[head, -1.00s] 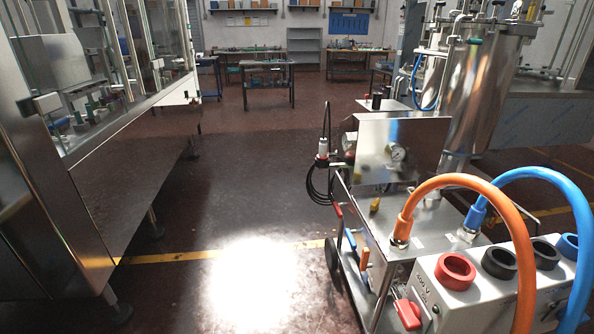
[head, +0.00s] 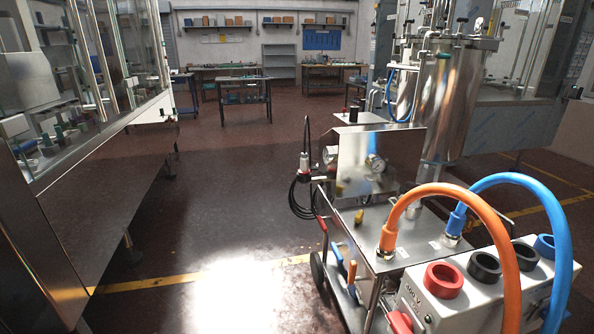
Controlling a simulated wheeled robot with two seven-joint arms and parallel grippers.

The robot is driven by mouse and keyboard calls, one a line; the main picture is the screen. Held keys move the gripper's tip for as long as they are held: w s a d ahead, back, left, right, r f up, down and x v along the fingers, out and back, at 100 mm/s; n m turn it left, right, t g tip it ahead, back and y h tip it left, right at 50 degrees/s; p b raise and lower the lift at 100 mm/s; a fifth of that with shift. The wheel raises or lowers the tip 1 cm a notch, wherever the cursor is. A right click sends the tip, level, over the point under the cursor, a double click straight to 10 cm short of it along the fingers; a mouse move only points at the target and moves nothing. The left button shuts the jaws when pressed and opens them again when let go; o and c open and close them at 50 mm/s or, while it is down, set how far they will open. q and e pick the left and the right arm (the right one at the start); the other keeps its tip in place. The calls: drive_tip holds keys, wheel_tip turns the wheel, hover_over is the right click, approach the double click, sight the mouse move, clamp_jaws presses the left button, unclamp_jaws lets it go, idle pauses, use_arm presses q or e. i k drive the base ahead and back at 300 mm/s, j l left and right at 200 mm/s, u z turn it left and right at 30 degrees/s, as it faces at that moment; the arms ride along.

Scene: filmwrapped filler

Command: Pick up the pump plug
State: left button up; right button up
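What looks like the pump plug (head: 304,160), a small silver and pale plug with a black tip, stands upright at the far left corner of a steel pump cart (head: 385,215). A thin black cable rises above it, and a coiled black cable (head: 299,196) hangs below it. I cannot tell from this distance how the plug is held there. Neither of my grippers is in view.
The cart also carries a white socket box (head: 412,294) with orange (head: 500,245) and blue (head: 555,245) hoses arching over it. A steel tank (head: 452,98) stands behind. A glazed machine (head: 95,190) lines the left. Open floor (head: 215,220) lies between.

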sight(303, 170)
drive_tip(key=i+j+z, duration=0.95)
drive_tip(key=j, duration=0.35)
drive_tip(key=i+j+z, duration=0.35)
drive_tip(key=j, duration=0.25)
drive_tip(key=i+j+z, duration=0.3)
drive_tip(key=j, duration=0.35)
drive_tip(key=j+z, duration=0.3)
drive_tip(key=j, duration=0.3)
drive_tip(key=j+z, duration=0.35)
drive_tip(key=j, duration=0.35)
drive_tip(key=j+z, duration=0.3)
drive_tip(key=j, duration=0.4)
